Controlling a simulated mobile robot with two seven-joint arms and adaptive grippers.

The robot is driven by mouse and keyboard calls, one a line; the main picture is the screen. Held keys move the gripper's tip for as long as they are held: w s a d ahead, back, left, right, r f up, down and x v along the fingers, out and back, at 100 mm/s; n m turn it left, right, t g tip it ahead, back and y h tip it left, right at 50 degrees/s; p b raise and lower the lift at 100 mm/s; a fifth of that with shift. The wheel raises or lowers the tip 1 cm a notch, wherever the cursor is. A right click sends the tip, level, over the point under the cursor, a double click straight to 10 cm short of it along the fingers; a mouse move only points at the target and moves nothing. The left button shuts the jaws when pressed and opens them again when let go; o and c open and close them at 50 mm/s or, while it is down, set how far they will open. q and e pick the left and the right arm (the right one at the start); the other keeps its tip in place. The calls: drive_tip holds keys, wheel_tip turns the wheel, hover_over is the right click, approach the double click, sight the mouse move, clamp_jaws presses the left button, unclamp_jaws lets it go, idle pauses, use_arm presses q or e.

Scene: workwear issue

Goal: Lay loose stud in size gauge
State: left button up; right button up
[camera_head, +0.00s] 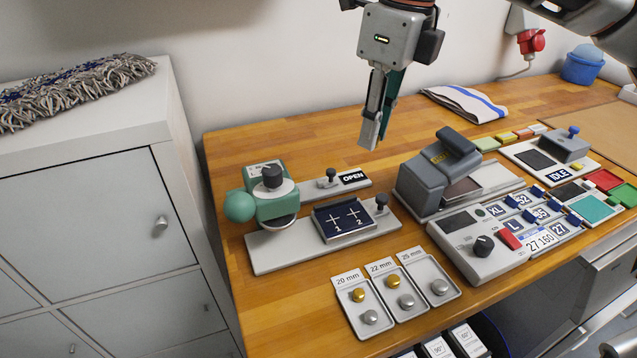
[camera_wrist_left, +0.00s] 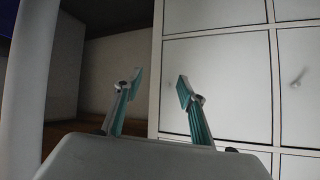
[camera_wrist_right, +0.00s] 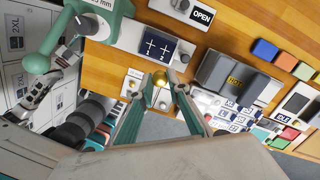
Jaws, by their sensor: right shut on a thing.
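My right gripper (camera_head: 372,135) is raised above the back of the bench. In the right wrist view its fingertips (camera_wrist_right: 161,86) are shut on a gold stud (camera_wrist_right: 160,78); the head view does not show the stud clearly. On the bench, a green device with a round knob (camera_head: 272,205) and a dark blue plate with crosses 1 and 2 (camera_head: 342,221) share a grey base. I cannot tell which part is the size gauge. My left gripper (camera_wrist_left: 160,85) is open and empty before a white cabinet.
Trays marked 20 mm (camera_head: 365,328), 22 mm (camera_head: 417,304) and 25 mm (camera_head: 450,284) hold gold or silver studs at the front edge. A grey press (camera_head: 438,175), a control panel (camera_head: 484,261) and an OPEN sign (camera_head: 353,178) stand nearby. A white cabinet (camera_head: 98,215) is at left.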

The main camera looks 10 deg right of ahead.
drive_tip(key=w+a+r+n+p, duration=0.25)
drive_tip(key=w+a, duration=0.25)
drive_tip(key=w, duration=0.3)
drive_tip(key=n+p, duration=0.2)
drive_tip(key=n, duration=0.2)
hover_over(307, 190)
wheel_tip(307, 190, down, 3)
drive_tip(key=shift+g+y, duration=0.3)
drive_tip(key=f, duration=1.9)
drive_tip(key=shift+d+f, duration=0.2)
use_arm(q)
wheel_tip(307, 190, up, 5)
drive_tip(key=shift+w+d+r, duration=0.15)
use_arm(e)
drive_tip(key=shift+f, duration=0.1)
drive_tip(key=o, duration=0.5)
drive_tip(key=shift+o, duration=1.4)
